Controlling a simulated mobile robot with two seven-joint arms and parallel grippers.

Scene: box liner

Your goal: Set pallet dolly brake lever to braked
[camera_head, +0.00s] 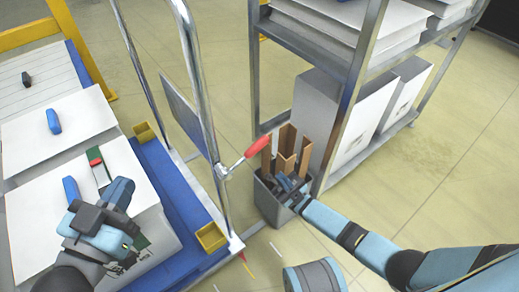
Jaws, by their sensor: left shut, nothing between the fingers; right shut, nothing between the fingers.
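The brake lever with a red grip (257,147) sticks out to the right from a metal clamp on the upright tube of the pallet dolly (222,172). The lever tilts up toward its red end. My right gripper (284,184) is shut and empty, below and to the right of the red grip, apart from it and over the grey bin. My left gripper (130,228) is shut and empty over the white boxes at the left, far from the lever. Its fingertips are partly hidden by its own wrist.
The grey bin (268,202) holds upright brown cardboard pieces (287,148) close to my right gripper. A metal rack post (354,85) stands just right of it. Yellow corner brackets (211,237) sit on the dolly's blue deck (172,192). Open floor (430,170) lies at the right.

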